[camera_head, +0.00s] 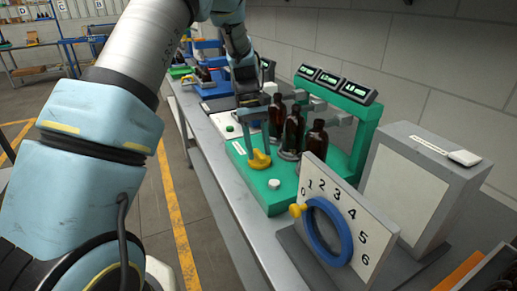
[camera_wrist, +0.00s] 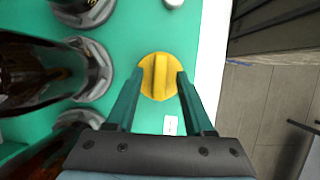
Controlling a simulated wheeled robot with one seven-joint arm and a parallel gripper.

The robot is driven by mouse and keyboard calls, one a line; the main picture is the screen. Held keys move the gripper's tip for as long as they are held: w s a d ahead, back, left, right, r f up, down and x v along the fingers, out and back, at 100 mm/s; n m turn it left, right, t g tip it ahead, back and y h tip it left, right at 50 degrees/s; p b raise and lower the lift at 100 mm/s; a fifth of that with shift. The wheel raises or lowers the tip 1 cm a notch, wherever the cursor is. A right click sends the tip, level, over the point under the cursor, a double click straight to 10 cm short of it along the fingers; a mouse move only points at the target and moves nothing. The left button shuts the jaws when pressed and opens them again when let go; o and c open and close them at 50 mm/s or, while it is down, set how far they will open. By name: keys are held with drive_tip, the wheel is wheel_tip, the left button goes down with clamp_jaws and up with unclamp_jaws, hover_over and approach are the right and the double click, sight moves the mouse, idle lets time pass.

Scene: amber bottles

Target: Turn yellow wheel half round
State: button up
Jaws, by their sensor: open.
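The yellow wheel (camera_head: 259,160) sits on the front left part of the green bench unit. In the wrist view the yellow wheel (camera_wrist: 159,77) is seen from above as a round disc with a raised bar running roughly between the fingers. My gripper (camera_wrist: 160,74) is open, with one green finger on each side of the wheel. The fingertips look level with the wheel's sides; I cannot tell whether they touch it. In the head view my gripper's dark body is behind and above the wheel.
Several amber bottles (camera_head: 293,130) stand in grey holders just right of the wheel. A white knob (camera_head: 274,184) is in front. A numbered panel (camera_head: 340,205) with a blue ring (camera_head: 326,233) and small yellow knob (camera_head: 297,210) stands nearer. The left bench edge is open to the floor.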

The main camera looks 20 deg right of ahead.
drive_tip(key=b+v, duration=0.2)
drive_tip(key=v, duration=0.8)
drive_tip(key=shift+r+b, duration=0.3)
drive_tip(key=shift+b, duration=0.1)
drive_tip(key=shift+w, duration=0.1)
drive_tip(key=s+a+f+t, duration=0.2)
drive_tip(key=a, duration=0.7)
drive_tip(key=s+a+f+t, duration=0.1)
drive_tip(key=a, duration=0.9)
drive_tip(key=s+a+f+m+t, duration=0.2)
drive_tip(key=s+a+f+t, duration=0.1)
drive_tip(key=s+a, duration=0.7)
drive_tip(key=shift+a+f, duration=0.45)
drive_tip(key=shift+w+d, duration=0.1)
